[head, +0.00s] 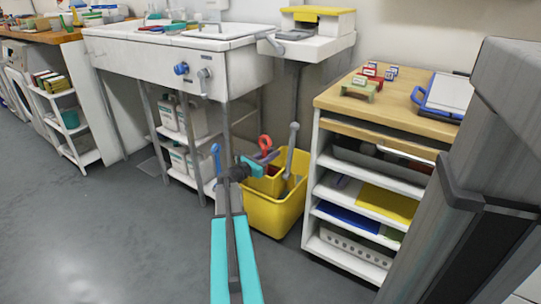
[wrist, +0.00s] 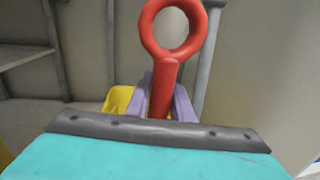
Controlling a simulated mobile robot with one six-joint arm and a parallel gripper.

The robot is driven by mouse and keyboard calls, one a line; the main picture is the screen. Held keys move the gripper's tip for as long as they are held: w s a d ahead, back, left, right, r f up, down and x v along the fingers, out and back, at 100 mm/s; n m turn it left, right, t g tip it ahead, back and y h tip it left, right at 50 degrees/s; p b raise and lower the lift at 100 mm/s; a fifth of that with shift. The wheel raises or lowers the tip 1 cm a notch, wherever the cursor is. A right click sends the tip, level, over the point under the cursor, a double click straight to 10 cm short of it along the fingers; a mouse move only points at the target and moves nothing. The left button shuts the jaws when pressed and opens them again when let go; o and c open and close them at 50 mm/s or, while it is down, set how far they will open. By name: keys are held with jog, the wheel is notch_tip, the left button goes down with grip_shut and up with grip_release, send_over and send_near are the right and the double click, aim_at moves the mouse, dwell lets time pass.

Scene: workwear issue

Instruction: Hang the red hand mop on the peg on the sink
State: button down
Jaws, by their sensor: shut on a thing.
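The red hand mop has a ring-topped handle (head: 265,142) showing above the yellow bucket in the head view. Its red shaft (wrist: 163,90) stands upright between my lavender fingers in the wrist view, with the ring above them. My gripper (head: 266,157) is shut on this handle at the bucket. The mop's lower end is hidden, so I cannot tell whether it touches the bucket. The white sink (head: 140,60) stands behind and to the left. Its front carries a blue fitting (head: 181,68) and a grey fitting (head: 204,73); I cannot tell for sure which is the peg.
The yellow bucket (head: 268,215) stands on the floor, with a grey upright handle (head: 291,145) in it. A blue-handled tool (head: 216,155) is to its left. A wooden-topped shelf unit (head: 325,100) is close on the right. Floor at the left is clear.

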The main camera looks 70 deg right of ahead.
jog(key=shift+s+d+r, duration=0.1)
jog(key=shift+d+r, duration=0.05)
jog(key=shift+d, duration=0.25)
jog(key=c, duration=1.5)
grip_release()
jog(key=p+v, duration=0.4)
jog(key=v, duration=1)
jog(key=shift+s+p, duration=0.1)
jog(key=shift+p, duration=0.2)
